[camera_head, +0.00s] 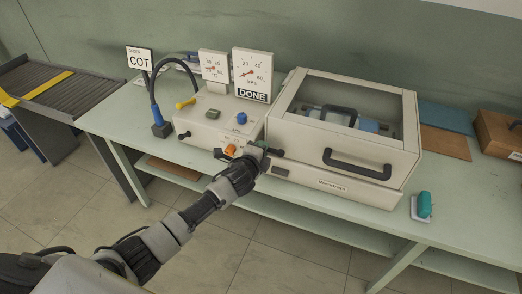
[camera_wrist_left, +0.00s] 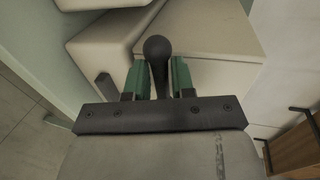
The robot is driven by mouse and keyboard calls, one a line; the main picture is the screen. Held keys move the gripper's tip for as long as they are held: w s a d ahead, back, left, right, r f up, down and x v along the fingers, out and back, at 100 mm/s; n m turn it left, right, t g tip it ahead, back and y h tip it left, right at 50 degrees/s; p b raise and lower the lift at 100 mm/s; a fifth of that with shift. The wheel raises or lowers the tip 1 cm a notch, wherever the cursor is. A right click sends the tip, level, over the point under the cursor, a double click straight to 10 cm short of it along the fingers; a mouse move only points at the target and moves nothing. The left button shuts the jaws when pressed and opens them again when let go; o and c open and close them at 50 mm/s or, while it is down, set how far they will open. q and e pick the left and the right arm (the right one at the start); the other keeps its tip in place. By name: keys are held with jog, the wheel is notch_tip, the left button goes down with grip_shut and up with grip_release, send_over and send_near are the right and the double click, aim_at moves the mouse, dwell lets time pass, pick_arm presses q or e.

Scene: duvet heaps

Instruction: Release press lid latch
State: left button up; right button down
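The press (camera_head: 340,120) is a beige box with a clear-windowed lid and a black front handle (camera_head: 357,164). At its lower left front corner is a black round-ended latch lever (camera_head: 278,153). My left gripper (camera_head: 262,146) is at this corner, reaching in from the front. In the left wrist view, the black lever (camera_wrist_left: 157,50) stands between the two green fingers (camera_wrist_left: 158,80), one on each side. Whether the fingers press on it or leave slight gaps, I cannot tell. My right gripper is not in view.
A control box (camera_head: 215,115) with an orange knob (camera_head: 230,150) stands left of the press. Its gauge sign (camera_head: 252,97) reads DONE. A teal-handled item (camera_head: 424,204) lies at the bench's right. A roller conveyor (camera_head: 60,95) is at far left.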

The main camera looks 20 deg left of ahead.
pick_arm(q)
jog(key=shift+o, duration=0.9)
jog(key=v, duration=1.1)
jog(key=shift+b, duration=0.4)
jog(key=shift+w, duration=0.1)
